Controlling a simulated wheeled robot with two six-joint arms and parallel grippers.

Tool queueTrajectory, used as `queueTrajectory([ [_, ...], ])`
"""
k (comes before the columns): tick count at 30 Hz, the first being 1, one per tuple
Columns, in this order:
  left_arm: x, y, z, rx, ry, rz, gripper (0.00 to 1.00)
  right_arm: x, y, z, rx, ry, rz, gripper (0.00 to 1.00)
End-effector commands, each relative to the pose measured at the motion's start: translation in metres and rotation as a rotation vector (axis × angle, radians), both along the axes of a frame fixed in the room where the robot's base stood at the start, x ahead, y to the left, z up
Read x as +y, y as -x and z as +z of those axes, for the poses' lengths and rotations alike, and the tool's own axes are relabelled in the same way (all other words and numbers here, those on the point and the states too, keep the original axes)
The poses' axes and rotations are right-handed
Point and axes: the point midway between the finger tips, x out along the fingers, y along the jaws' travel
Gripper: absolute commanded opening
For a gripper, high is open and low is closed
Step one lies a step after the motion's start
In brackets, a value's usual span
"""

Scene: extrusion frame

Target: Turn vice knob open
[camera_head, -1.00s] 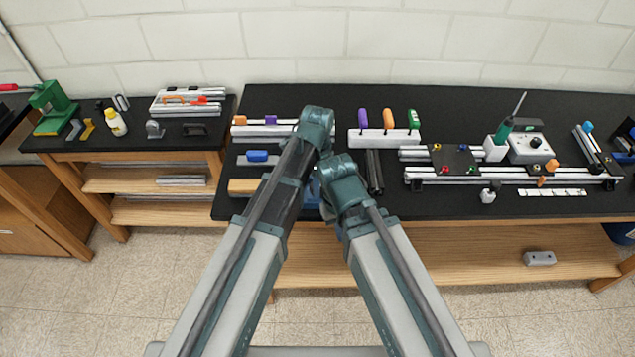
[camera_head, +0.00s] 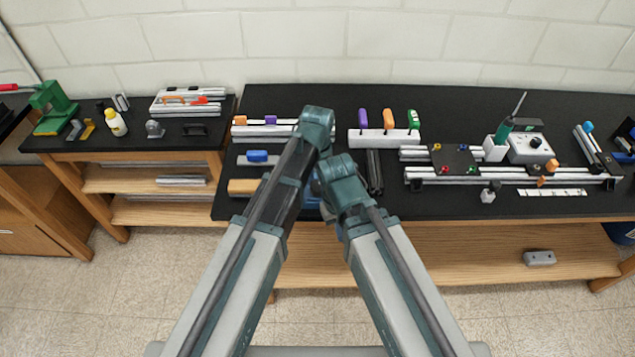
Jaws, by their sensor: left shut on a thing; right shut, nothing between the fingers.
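A blue vice (camera_head: 312,202) stands near the front edge of the black bench, mostly hidden behind my two arms. Its knob cannot be made out clearly. My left gripper (camera_head: 318,150) is at the upper middle, above the vice area, its fingers hidden by my arm. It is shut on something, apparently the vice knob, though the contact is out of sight. My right gripper (camera_head: 325,190) is lower, close beside the vice. It is shut and empty, its fingertips mostly covered by its own wrist.
Dark extrusion bars (camera_head: 374,172) lie just right of my arms. A white holder (camera_head: 384,137) with colored handles stands behind them. A blue-topped tool (camera_head: 257,157) and a tan block (camera_head: 243,186) lie left. An extrusion frame (camera_head: 470,181) fills the right side.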

Motion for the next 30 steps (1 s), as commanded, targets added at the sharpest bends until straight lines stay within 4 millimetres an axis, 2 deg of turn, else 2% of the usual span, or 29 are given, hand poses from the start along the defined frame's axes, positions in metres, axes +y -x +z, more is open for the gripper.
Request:
queueTrajectory([
  [30, -0.0001, -0.0001, 0.0000, 0.000, 0.000, 0.963, 0.00, 0.0000, 0.0000, 0.0000, 0.000, 0.000, 0.000, 0.00],
])
